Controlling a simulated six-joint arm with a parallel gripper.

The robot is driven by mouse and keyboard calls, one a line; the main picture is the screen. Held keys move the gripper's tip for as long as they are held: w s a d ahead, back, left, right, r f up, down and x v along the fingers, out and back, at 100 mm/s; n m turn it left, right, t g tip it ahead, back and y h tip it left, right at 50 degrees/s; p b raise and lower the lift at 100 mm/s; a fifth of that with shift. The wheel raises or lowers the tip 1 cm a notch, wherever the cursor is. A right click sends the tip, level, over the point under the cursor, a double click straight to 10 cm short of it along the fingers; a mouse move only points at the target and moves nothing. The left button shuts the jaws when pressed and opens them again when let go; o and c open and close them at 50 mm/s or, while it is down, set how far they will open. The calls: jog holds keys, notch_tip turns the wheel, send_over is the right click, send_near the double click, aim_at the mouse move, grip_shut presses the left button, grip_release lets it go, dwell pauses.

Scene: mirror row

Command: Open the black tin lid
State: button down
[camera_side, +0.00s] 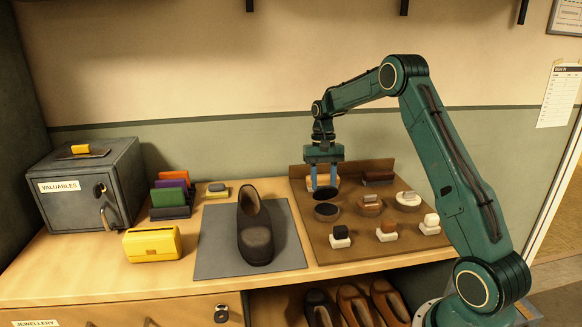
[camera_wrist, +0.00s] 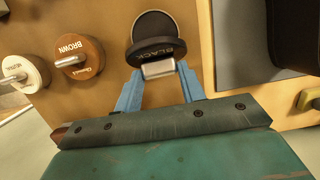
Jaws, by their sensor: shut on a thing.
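My gripper (camera_side: 323,184) is shut on the metal handle of the black tin lid (camera_side: 325,194). In the wrist view the lid (camera_wrist: 158,50), lettered BLACK, is tilted, its silver handle between my blue fingers (camera_wrist: 158,76). The black tin (camera_side: 327,211) stands on the brown board below, with its dark round top uncovered in the side view. In the wrist view the tin (camera_wrist: 153,24) shows just past the lid, partly hidden by it. The lid appears held a little above the tin, apart from it.
A brown tin (camera_side: 369,206) and a pale neutral tin (camera_side: 407,200), both lidded, stand to the right. Several small brushes, one dark-topped (camera_side: 340,236), line the board's front. A dark shoe (camera_side: 256,232) stands on a grey mat (camera_side: 215,250) at left, near a grey valuables safe (camera_side: 75,205).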

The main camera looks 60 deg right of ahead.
jog(key=shift+w+f+g+y, duration=0.1)
jog(key=shift+w+g+y, duration=0.2)
jog(key=shift+w+y, duration=0.15)
jog(key=shift+d+g, duration=0.2)
jog(key=shift+g, duration=0.1)
dwell(0.4)
jog(key=c, duration=0.9)
grip_release()
jog(key=shift+o, duration=0.3)
jog(key=shift+s+d, duration=0.1)
jog(key=shift+a, duration=0.35)
jog(key=shift+s+t+h, duration=0.2)
jog(key=shift+t+h, duration=0.25)
jog(key=shift+t, duration=0.15)
